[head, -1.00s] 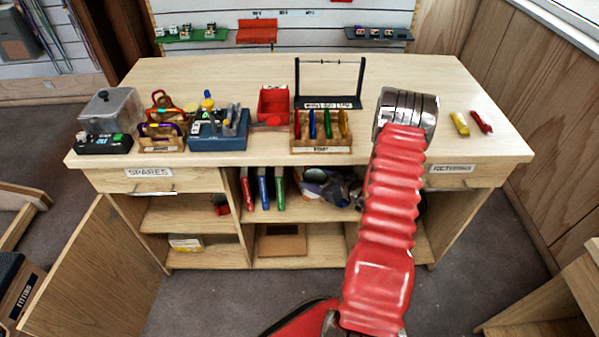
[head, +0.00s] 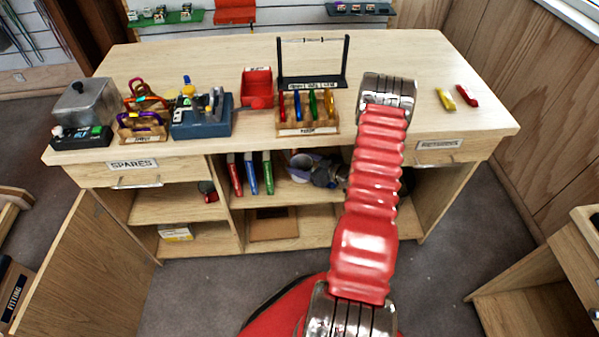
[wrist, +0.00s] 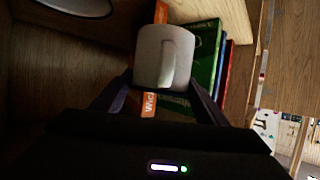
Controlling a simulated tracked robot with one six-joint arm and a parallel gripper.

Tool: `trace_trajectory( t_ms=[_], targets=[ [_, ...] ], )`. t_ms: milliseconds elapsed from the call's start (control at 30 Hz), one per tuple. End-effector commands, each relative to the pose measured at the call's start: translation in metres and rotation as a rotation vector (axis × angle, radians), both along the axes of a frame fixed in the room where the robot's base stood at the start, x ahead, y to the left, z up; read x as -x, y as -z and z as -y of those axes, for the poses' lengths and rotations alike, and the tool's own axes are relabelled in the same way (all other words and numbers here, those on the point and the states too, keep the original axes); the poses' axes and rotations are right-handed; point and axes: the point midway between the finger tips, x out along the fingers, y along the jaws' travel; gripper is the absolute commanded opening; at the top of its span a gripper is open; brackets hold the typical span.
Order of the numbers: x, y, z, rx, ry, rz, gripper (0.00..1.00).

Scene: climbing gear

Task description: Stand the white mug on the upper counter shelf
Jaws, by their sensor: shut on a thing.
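The white mug (wrist: 150,55) is between the two dark fingers of my gripper (wrist: 159,84) in the wrist view. The fingers are shut on its sides, and its handle faces the camera. In the head view, a pale, purplish shape (head: 301,163) and dark parts show in the middle bay beside the standing books; this looks like the mug and my gripper, partly hidden by my red arm. The upper counter shelf (head: 285,194) lies below them. I cannot tell whether the mug touches it.
Red, blue and green books (head: 252,174) stand left of the mug on that shelf. An orange-spined item (wrist: 149,102) shows behind the mug in the wrist view. A brown box (head: 273,223) lies on the lower shelf. The countertop (head: 210,60) above holds racks and gear.

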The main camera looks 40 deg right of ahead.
Motion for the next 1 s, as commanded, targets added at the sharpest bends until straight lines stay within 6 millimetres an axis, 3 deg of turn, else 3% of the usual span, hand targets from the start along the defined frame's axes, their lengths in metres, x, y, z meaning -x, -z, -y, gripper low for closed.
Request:
trace_trajectory(
  t_ms=[200,667,1000],
  targets=[
    [0.001,0.028,0.000,-0.001,0.002,-0.001,0.41],
    [0.001,0.035,0.001,0.000,0.002,0.000,0.41],
    [0.001,0.069,0.001,0.000,0.002,-0.001,0.41]
  ],
)
